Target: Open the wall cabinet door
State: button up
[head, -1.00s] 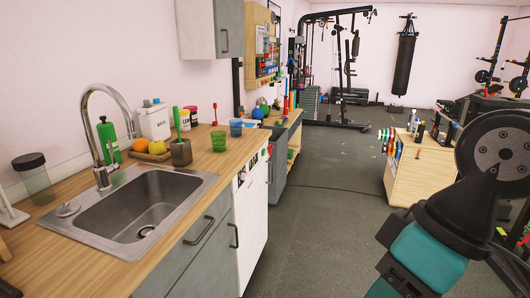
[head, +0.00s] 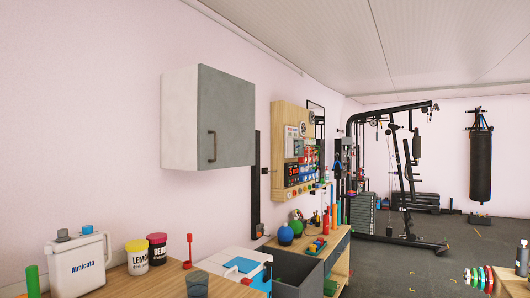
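The wall cabinet (head: 180,118) hangs on the pink wall left of the middle of the head view. Its grey door (head: 228,110) is shut and faces right and toward the room. A dark vertical bar handle (head: 212,146) sits on the lower left part of the door. My gripper is not in view.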

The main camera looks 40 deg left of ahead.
aim_at(226, 102)
jog(key=u, duration=0.2)
jog(key=i, duration=1.5)
jog(key=u, duration=1.4)
jog(key=i, duration=1.1)
jog(key=u, duration=0.9)
